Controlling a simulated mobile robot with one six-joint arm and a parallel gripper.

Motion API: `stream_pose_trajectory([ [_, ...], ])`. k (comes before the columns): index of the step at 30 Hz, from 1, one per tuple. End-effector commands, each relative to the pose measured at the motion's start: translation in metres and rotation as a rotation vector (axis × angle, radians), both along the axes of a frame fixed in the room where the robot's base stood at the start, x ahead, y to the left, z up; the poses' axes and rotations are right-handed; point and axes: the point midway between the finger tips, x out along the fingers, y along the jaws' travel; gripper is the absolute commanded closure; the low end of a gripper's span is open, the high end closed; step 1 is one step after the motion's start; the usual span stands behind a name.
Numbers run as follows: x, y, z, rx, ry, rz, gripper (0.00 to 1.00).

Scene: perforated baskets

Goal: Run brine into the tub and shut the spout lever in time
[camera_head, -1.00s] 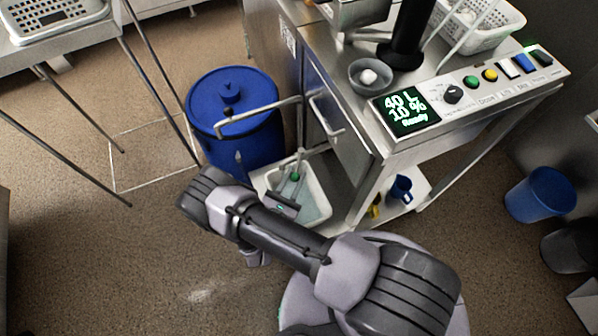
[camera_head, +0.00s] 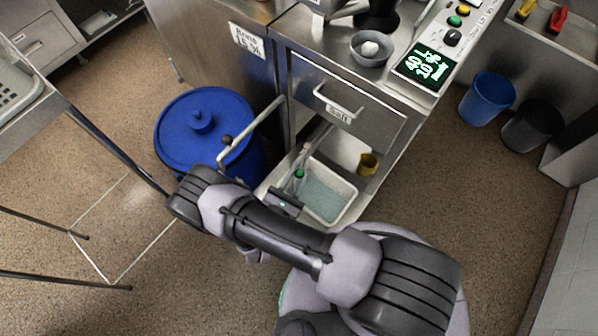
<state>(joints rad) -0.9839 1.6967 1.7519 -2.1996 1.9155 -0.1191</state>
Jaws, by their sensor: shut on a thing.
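The white tub (camera_head: 346,211) stands low beside the steel unit, with pale blue liquid (camera_head: 325,197) in it. A thin grey lever with a green part (camera_head: 299,173) shows over the tub's left end and looks like the spout lever. My gripper (camera_head: 287,201) is at the tub's near left edge, just below the green part. It is shut, seemingly on this lever; my arm hides most of the fingers and the contact.
The lidded blue barrel (camera_head: 190,125) stands left of the tub. The display (camera_head: 427,66) reads 40 L, 10 %, Ready. Open floor lies left and right.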

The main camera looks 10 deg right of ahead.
Motion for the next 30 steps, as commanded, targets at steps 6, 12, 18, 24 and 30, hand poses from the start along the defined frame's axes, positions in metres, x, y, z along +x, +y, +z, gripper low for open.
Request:
stream_pose_trajectory([
  [6,0.0005,0.0007,-0.0002,0.002,0.001,0.001,1.0],
  [12,0.0006,0.0005,-0.0001,0.002,0.0,0.0,1.0],
  [18,0.0005,0.0002,0.0001,0.002,-0.001,-0.001,0.5],
  [24,0.0004,0.0002,0.0002,0.001,0.0,-0.001,0.5],
  [30,-0.0079,0.0068,0.0015,0.001,-0.001,0.003,0.5],
])
